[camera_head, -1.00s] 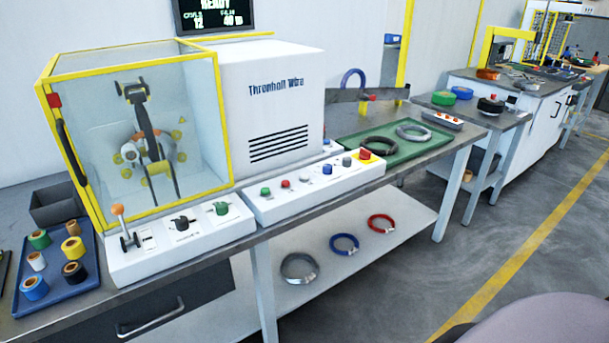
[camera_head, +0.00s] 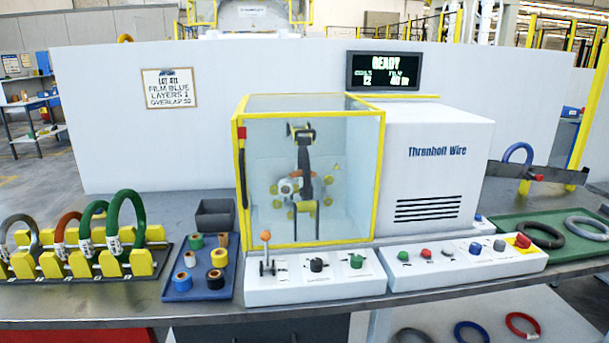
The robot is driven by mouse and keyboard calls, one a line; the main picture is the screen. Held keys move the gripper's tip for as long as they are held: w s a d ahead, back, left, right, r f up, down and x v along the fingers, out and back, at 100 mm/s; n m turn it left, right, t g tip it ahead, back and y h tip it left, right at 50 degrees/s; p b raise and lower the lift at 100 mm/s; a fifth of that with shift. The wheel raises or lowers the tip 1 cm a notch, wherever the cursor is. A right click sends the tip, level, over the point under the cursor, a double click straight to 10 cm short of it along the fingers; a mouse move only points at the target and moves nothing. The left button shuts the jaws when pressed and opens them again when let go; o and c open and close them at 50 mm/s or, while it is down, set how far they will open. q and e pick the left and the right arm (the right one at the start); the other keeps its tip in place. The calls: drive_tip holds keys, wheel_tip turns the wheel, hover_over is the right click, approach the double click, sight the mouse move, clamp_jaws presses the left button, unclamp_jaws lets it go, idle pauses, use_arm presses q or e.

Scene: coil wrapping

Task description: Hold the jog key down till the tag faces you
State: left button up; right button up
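The wrapping machine has a clear, yellow-framed enclosure (camera_head: 310,170) with its door shut; a dark ring mechanism with yellow rollers (camera_head: 304,178) stands inside. I cannot make out a coil or tag in there. The left control panel (camera_head: 335,288) has an orange-tipped lever (camera_head: 266,250), a black knob (camera_head: 316,265) and a green knob (camera_head: 356,262). The right panel (camera_head: 470,262) has a green button (camera_head: 403,256), a red button (camera_head: 426,253), several smaller controls and a red stop button (camera_head: 522,241) on yellow. Key labels are too small to read. Neither gripper is in view.
The display (camera_head: 384,71) reads READY. A yellow rack (camera_head: 90,262) holds coils with white tags at left. A blue tray (camera_head: 200,285) of film rolls and a grey bin (camera_head: 215,214) stand beside the machine. A green tray (camera_head: 590,243) holds coils at right.

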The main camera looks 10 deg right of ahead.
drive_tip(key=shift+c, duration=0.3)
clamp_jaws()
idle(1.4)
